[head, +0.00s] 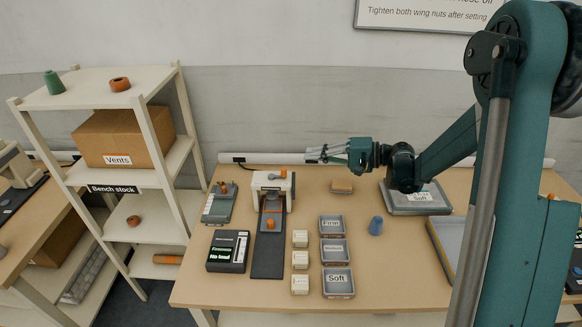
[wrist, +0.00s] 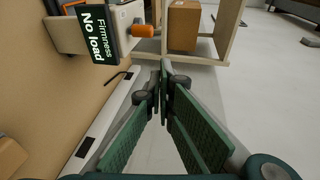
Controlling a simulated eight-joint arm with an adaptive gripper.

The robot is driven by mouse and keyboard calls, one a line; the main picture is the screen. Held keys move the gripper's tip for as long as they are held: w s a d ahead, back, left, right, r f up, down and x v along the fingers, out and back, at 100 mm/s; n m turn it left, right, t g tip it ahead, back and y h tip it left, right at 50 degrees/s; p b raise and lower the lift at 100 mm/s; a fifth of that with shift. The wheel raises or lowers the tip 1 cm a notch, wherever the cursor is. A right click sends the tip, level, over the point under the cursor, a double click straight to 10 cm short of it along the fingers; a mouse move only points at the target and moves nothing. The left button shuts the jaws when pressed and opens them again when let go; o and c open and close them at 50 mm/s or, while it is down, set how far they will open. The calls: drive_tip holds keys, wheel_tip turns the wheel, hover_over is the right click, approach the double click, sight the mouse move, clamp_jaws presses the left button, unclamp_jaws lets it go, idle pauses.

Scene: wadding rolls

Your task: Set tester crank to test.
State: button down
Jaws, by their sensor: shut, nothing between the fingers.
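The tester (head: 272,180) is a white, press-like stand at the back of the bench, with a dark strip (head: 268,262) running forward from it. An orange knob (head: 283,173), apparently its crank handle, shows at its upper right. In the wrist view an orange knob (wrist: 145,31) sticks out beside the white body (wrist: 75,38), partly behind a dark display. My gripper (head: 308,154) is shut and empty, above and right of the tester, pointing left and apart from the knob.
A grey device (head: 219,203) with an orange knob stands left of the tester. A shelf (head: 130,180) is left of the bench.

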sight(277, 177)
drive_tip(key=shift+w+d+f+y+b, duration=0.15)
drive_tip(key=shift+w+d+f+y, duration=0.2)
drive_tip(key=shift+f, duration=0.45)
drive_tip(key=shift+w+d+f+y+b, duration=0.15)
drive_tip(key=shift+w+f+y, duration=0.3)
drive_tip(key=shift+f, duration=0.35)
drive_tip(key=shift+w+d+f+y+b, duration=0.1)
drive_tip(key=shift+w+d+f+y, duration=0.25)
drive_tip(key=shift+f, duration=0.45)
drive_tip(key=shift+a, duration=0.1)
drive_tip(key=shift+a, duration=0.1)
drive_tip(key=shift+s+a+b, duration=0.35)
drive_tip(key=shift+a+b, duration=0.1)
drive_tip(key=shift+a, duration=1.05)
drive_tip(key=shift+s+a+b, duration=0.35)
drive_tip(key=shift+a+b, duration=0.05)
drive_tip(key=shift+a, duration=1.1)
drive_tip(key=shift+s+a+b, duration=0.35)
drive_tip(key=shift+a+b, duration=0.1)
drive_tip(key=shift+a, duration=1.05)
drive_tip(key=shift+s+m+t, duration=0.3)
drive_tip(key=shift+t, duration=0.2)
